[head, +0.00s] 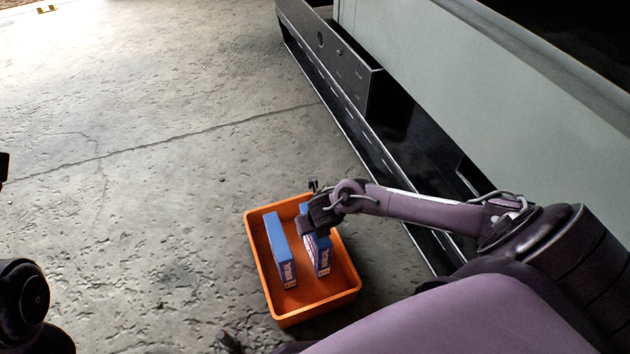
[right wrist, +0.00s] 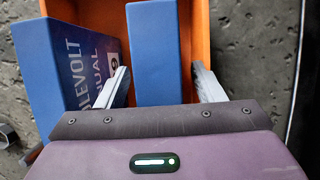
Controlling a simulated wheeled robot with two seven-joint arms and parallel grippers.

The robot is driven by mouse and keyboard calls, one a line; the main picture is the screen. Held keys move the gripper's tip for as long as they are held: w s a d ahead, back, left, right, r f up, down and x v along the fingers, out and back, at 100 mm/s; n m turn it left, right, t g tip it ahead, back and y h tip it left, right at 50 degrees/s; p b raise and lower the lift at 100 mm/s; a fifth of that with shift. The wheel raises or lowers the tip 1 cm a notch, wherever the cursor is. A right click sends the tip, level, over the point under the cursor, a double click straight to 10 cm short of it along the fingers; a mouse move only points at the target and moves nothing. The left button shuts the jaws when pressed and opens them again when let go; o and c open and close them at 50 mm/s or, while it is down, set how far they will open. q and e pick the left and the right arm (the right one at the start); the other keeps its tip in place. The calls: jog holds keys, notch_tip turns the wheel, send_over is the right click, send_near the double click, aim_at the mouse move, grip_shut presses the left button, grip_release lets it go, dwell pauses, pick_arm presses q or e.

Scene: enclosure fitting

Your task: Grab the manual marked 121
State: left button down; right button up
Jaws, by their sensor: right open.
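Two blue manuals stand on edge side by side in an orange bin (head: 290,312). The left manual (head: 277,240) is clear of my arm in the head view; the right manual (head: 323,258) is partly hidden by my right gripper (head: 312,228). In the right wrist view, the open fingers of my right gripper (right wrist: 160,88) are on either side of one blue manual (right wrist: 153,45). Contact cannot be told. The other manual (right wrist: 75,70) is left of the fingers, its printed cover partly visible. I cannot read 121 on either manual. My left gripper is not in view.
The bin is on a cracked concrete floor (head: 150,180), open to its left. A large grey enclosure (head: 460,90) with a black perforated metal rail (head: 335,60) is along the right. The bin's orange wall (right wrist: 202,40) is close to the gripper's right finger.

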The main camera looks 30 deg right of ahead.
jog(key=shift+f, duration=0.25)
dwell(0.3)
jog(key=shift+c, duration=0.3)
grip_shut()
